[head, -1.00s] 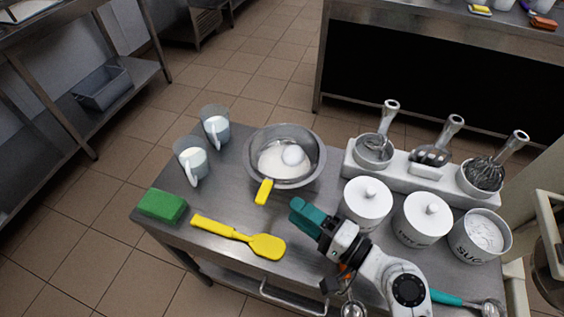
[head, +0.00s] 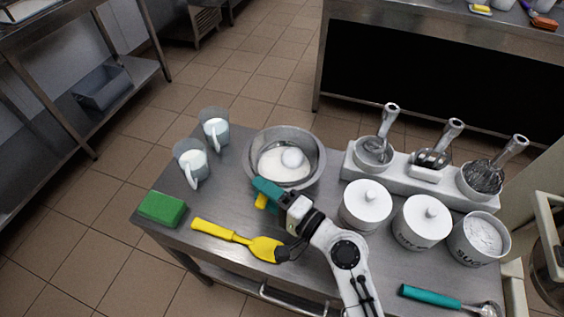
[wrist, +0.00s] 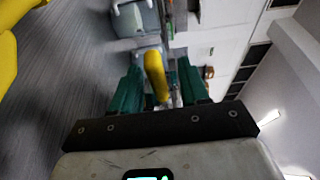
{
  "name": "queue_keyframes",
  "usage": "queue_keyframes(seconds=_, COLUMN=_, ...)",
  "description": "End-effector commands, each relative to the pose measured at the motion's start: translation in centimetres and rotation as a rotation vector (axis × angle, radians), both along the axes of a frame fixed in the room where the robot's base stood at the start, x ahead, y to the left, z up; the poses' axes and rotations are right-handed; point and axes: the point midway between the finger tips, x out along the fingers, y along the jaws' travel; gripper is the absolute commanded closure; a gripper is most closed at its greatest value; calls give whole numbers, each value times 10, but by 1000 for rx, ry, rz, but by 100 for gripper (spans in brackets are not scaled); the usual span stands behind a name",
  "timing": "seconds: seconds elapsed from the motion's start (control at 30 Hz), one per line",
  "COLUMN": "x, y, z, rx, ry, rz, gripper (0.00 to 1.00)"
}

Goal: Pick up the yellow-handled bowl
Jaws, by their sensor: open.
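The metal bowl (head: 255,172) stands on the steel table, with white contents and a round white thing inside. Its yellow handle (head: 261,201) points toward the front of the table and is partly hidden by my gripper in the head view. My gripper (head: 265,188) has teal fingers and is at the handle, by the bowl's front rim. In the wrist view the yellow handle (wrist: 155,75) shows between the two open teal fingers (wrist: 158,88). Whether they touch it I cannot tell.
A yellow spatula (head: 236,236) lies in front, partly under my arm. A green sponge (head: 162,208) is at the left corner. Two jugs (head: 191,160) stand behind left. White canisters (head: 367,205) and a utensil rack (head: 415,178) stand right. A teal-handled scoop (head: 430,297) lies front right.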

Motion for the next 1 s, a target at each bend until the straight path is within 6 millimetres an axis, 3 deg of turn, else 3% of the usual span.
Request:
queue_keyframes(seconds=0.37, x=9, y=10, z=-1, rx=-1, ry=-1, rz=-1, gripper=55)
queue_keyframes(seconds=0.83, x=8, y=9, z=-1, rx=0, ry=0, rz=-1, gripper=99)
queue_keyframes(seconds=1.0, x=8, y=9, z=-1, rx=-1, ry=1, rz=-1, gripper=100)
